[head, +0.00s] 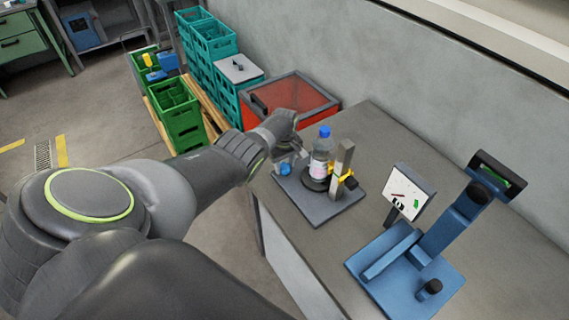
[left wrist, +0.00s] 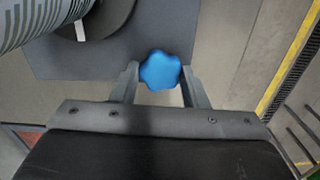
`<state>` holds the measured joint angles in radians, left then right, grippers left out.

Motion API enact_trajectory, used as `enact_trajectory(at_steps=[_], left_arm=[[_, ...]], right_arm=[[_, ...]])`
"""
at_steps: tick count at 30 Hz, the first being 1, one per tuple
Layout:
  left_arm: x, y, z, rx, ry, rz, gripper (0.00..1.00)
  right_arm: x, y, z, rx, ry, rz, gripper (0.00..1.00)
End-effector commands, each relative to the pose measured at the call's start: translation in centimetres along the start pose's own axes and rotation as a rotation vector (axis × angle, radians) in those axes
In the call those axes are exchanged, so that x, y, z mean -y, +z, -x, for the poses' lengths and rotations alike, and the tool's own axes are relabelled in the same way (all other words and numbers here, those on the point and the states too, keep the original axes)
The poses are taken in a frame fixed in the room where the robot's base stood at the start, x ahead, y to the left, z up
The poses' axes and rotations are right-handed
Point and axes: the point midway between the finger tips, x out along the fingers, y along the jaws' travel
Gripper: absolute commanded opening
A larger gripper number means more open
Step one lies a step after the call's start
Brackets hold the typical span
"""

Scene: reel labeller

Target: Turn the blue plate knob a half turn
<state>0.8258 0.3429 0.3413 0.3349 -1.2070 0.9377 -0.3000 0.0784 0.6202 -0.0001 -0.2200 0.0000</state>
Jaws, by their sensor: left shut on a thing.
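The blue plate knob (head: 285,168) stands at the left corner of a dark grey base plate (head: 318,212) on the bench. In the left wrist view the lobed blue knob (left wrist: 160,70) sits between the two fingers of my left gripper (left wrist: 160,88). The gripper is shut on it. In the head view my left gripper (head: 281,157) reaches the knob from the left and partly hides it. A clear bottle (head: 321,155) with a blue cap stands upright on a round black plate on the base, beside a metal post (head: 343,162). My right gripper is not in view.
A blue stand (head: 408,262) with a small tilted panel (head: 408,192) is on the right of the bench. A red-topped box (head: 292,97) stands behind the bench's left end. Green crates (head: 180,110) stand on the floor beyond. The bench is clear between base and stand.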

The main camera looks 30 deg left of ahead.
Motion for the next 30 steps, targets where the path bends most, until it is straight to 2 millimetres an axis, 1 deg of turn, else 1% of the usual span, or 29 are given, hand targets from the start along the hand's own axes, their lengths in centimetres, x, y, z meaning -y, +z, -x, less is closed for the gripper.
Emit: enact_trajectory(at_steps=[7,18,19,23,24,30], left_arm=[[-0.15,-0.13,0.19,-0.004,0.004,0.043,0.17],[-0.16,-0.12,0.2,-0.003,0.004,0.046,0.17],[-0.15,-0.12,0.19,-0.003,0.004,0.046,0.41],[-0.12,-0.1,0.15,-0.002,0.003,0.046,0.58],[-0.1,-0.08,0.13,-0.002,0.003,0.046,0.62],[-0.05,-0.03,0.06,-0.001,0.001,0.046,0.62]], right_arm=[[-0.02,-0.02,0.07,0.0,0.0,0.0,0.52],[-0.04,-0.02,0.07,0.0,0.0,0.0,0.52],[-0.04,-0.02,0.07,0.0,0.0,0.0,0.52],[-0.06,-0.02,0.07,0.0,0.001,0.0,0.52],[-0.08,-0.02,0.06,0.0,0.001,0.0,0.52],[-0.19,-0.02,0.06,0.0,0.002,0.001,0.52]])
